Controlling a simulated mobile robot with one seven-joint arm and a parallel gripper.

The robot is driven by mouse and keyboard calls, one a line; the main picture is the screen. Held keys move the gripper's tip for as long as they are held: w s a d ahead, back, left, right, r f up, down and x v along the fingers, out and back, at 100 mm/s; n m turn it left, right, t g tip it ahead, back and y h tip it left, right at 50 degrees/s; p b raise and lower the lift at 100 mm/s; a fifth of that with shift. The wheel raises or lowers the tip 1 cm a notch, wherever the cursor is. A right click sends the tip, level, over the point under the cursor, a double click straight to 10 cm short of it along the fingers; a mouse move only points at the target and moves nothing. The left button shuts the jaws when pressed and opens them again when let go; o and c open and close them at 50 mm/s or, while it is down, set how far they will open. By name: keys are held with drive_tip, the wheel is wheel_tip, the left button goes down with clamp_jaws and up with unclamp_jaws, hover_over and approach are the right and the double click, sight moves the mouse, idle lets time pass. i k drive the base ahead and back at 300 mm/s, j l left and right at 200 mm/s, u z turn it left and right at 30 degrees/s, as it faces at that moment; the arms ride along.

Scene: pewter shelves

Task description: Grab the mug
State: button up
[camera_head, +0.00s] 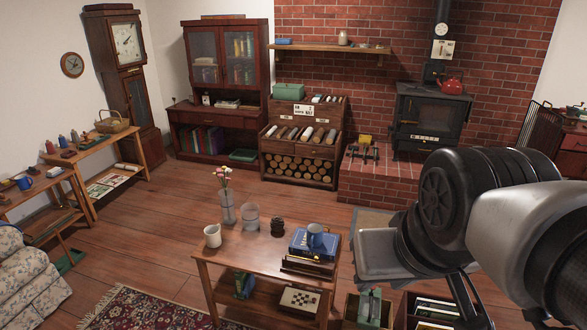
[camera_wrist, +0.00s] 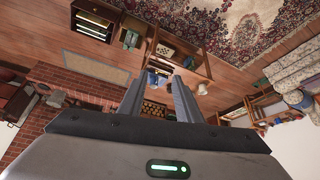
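A cream mug (camera_head: 213,236) stands upright on the left side of the wooden coffee table (camera_head: 262,262) in the head view. A blue mug (camera_head: 315,237) stands on a blue book near the table's right end. Another blue mug (camera_head: 24,182) is on a low side table at far left. In the wrist view my gripper (camera_wrist: 159,82) has its two fingers apart with nothing held between them. My arm is at the right of the head view, apart from all the mugs.
A flower vase (camera_head: 228,208), a clear glass (camera_head: 250,216) and a dark pot (camera_head: 277,227) stand between the coffee-table mugs. Crates (camera_head: 368,310) sit on the floor right of the table. Wooden floor (camera_head: 160,215) is open behind and left of it.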

sight(314, 230)
drive_tip(key=i+j+z, duration=0.2)
drive_tip(key=i, duration=0.3)
drive_tip(key=i+j+z, duration=0.2)
drive_tip(key=i, duration=0.3)
drive_tip(key=i+j+z, duration=0.2)
drive_tip(key=i+j, duration=0.2)
drive_tip(key=i, duration=0.1)
